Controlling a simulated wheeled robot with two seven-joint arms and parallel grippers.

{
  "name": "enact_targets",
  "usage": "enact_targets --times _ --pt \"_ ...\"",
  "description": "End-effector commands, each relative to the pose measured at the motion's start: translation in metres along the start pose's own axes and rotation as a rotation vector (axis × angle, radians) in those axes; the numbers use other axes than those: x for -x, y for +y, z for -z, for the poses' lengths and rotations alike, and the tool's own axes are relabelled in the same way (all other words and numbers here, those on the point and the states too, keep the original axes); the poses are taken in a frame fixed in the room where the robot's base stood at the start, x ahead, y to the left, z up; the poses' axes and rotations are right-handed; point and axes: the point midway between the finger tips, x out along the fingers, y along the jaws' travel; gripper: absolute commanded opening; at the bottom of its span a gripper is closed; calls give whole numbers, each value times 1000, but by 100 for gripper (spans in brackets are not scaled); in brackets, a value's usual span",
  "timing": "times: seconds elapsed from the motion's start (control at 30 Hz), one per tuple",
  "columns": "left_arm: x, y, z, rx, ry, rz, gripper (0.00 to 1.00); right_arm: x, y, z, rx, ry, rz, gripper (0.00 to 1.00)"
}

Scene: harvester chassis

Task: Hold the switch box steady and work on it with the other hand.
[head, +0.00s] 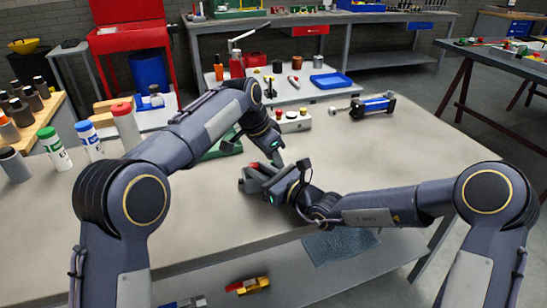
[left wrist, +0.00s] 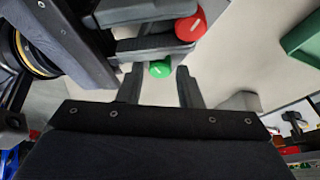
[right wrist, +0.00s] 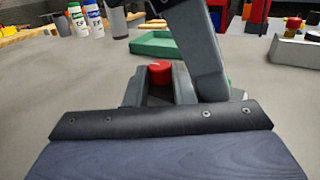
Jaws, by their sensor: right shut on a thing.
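The switch box, mostly hidden, shows a red button (left wrist: 190,27) and a green button (left wrist: 160,68) in the left wrist view. The red button also shows in the head view (head: 253,165) and the right wrist view (right wrist: 159,73). My right gripper (head: 262,177) is shut on the box above the middle of the table. My left gripper (head: 276,158) comes down close to it from above. In the left wrist view its two fingers (left wrist: 158,82) stand apart, with the green button seen between their tips. I cannot tell whether they touch it.
A green tray (head: 222,147) lies behind my left forearm. A control box with coloured buttons (head: 294,123) and a blue cylindrical part (head: 374,105) stand further back. Several bottles (head: 54,148) line the left side. The table's right side is clear.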

Motion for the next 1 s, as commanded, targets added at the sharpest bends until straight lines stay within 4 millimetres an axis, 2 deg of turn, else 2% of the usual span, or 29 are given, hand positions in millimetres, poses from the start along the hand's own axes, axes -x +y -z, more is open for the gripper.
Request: enact_targets --times 0.37,0.6,0.63,1.0 --pt "-6 0 0 1 1 1 32 0 0 0 0 0 0 0" --pt "-6 0 0 0 1 1 2 0 0 0 0 0 0 0" --pt "-6 0 0 0 1 1 0 0 0 0 0 0 0 0" --pt "-6 1 0 75 -1 33 0 0 0 0 0 0 -1 0"
